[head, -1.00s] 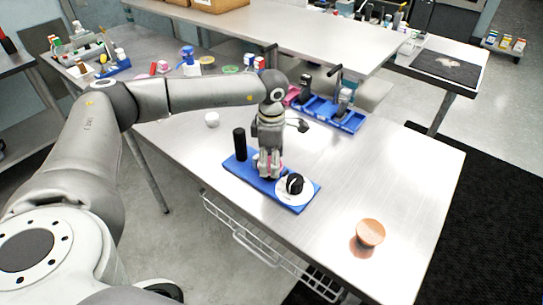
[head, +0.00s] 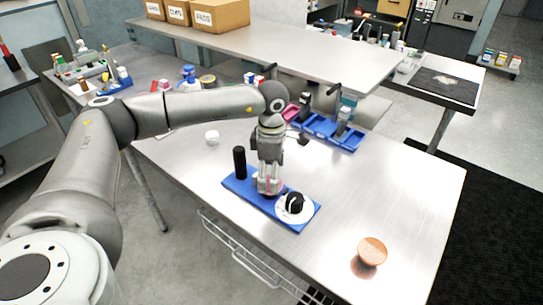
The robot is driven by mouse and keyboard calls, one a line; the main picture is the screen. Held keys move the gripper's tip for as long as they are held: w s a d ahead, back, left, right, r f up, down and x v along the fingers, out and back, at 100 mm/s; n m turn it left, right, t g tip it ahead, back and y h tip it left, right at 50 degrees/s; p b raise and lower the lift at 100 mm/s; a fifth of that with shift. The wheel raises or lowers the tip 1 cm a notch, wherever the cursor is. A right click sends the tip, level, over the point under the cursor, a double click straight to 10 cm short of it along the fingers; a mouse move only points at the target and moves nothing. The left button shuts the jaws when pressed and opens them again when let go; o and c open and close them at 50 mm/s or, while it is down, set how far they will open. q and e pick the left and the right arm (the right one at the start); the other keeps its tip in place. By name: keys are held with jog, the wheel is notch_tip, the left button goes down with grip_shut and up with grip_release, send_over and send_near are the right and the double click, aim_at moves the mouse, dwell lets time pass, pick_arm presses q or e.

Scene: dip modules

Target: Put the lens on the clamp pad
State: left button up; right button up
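My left gripper (head: 267,188) points down over the middle of a blue tray (head: 236,186) near the table's front edge. Something pink shows at its fingertips; I cannot tell whether the fingers hold it. A black cylinder (head: 240,163) stands upright on the tray's left end. A white disc (head: 305,215) with a round black piece (head: 294,203) on it is at the tray's right end, just right of the gripper. I cannot tell for sure which of these is the lens or the clamp pad. The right gripper is out of view.
A copper-coloured round piece (head: 372,252) stands on the table at right. A blue rack (head: 330,133) with small devices is at the back, and a small white object (head: 212,138) lies behind the tray. The table's right side is mostly clear.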

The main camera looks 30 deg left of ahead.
pick_arm(q)
notch_tip(320, 180, up, 10)
jog(key=b, duration=0.2)
jog(key=shift+r, duration=0.15)
dwell(0.4)
